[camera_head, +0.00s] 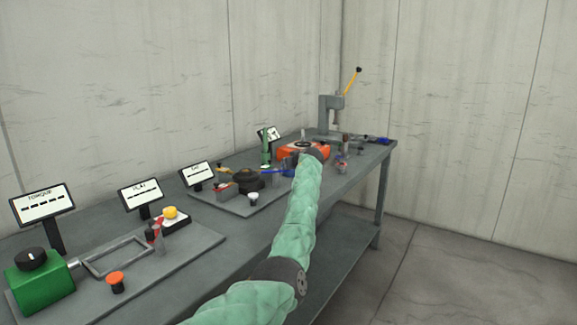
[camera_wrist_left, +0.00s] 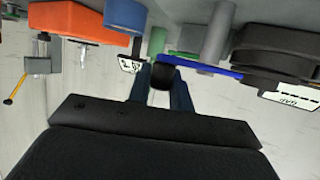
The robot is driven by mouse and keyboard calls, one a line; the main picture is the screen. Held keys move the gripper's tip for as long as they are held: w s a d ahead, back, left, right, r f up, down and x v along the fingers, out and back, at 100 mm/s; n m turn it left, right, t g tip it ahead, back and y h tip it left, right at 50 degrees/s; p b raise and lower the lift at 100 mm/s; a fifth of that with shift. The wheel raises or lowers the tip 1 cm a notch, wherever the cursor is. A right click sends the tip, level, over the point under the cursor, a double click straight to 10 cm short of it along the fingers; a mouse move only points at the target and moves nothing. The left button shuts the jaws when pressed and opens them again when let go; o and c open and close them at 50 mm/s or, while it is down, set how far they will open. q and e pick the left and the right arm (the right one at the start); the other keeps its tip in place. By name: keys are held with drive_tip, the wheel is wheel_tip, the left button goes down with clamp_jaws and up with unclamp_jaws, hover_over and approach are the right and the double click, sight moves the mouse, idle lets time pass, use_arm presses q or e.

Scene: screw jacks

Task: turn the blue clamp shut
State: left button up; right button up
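The blue clamp is a blue lever (camera_head: 272,171) running right from a dark round body (camera_head: 247,181) on the bench's middle plate. In the left wrist view, which is upside down, the blue lever (camera_wrist_left: 210,66) joins the black round body (camera_wrist_left: 272,62) and ends in a black knob (camera_wrist_left: 162,78). My left gripper (camera_wrist_left: 161,84) has its two blue-grey fingers on either side of this knob, with no clear gap showing. In the head view my green-sleeved left arm reaches over the bench and hides part of this area. My right gripper is not in view.
An orange body (camera_head: 305,152) stands just beyond the lever; it also shows in the wrist view (camera_wrist_left: 80,20). A green post (camera_head: 266,150) and a white-topped button (camera_head: 253,198) are nearby. A green torque unit (camera_head: 40,283) stands on the near plate. A grey press (camera_head: 328,115) stands at the far end.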

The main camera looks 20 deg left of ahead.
use_arm(q)
drive_tip(key=o, duration=0.4)
drive_tip(key=shift+o, duration=0.2)
drive_tip(key=shift+s+d+r, duration=0.1)
drive_tip(key=shift+s+d, duration=0.25)
drive_tip(key=shift+d, duration=0.05)
drive_tip(key=v, duration=0.6)
drive_tip(key=shift+s+d+r+b, duration=0.2)
drive_tip(key=shift+s+b, duration=0.05)
drive_tip(key=shift+b, duration=0.1)
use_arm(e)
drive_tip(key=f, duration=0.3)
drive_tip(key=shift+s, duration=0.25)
